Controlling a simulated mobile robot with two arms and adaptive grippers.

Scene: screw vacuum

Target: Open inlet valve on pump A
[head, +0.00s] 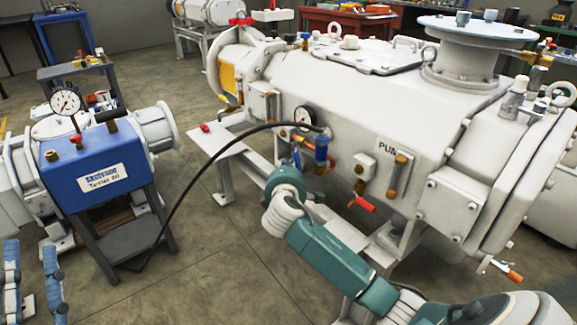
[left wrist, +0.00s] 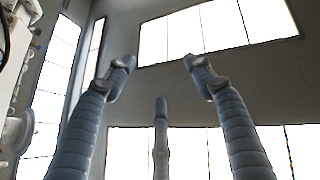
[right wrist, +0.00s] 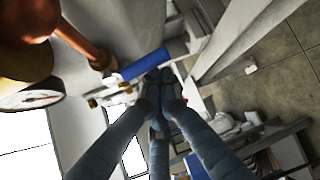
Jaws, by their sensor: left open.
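Pump A is the large white machine (head: 345,95) in the head view, with a partly hidden label starting "PUM". On its front side are a blue cylindrical handle (head: 320,150), brass fittings and a dial gauge (head: 304,115). In the right wrist view the blue handle (right wrist: 145,65) lies just past my right fingertips. My right gripper (right wrist: 160,88) has its fingers drawn together there; I cannot tell whether they touch the handle.
A blue tester box (head: 95,175) with a gauge (head: 67,103) stands on a frame at the left. A black hose (head: 190,170) runs from it to the pump. A red-handled valve (head: 362,203) sits right of my right wrist. Floor between tester and pump is clear apart from the hose.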

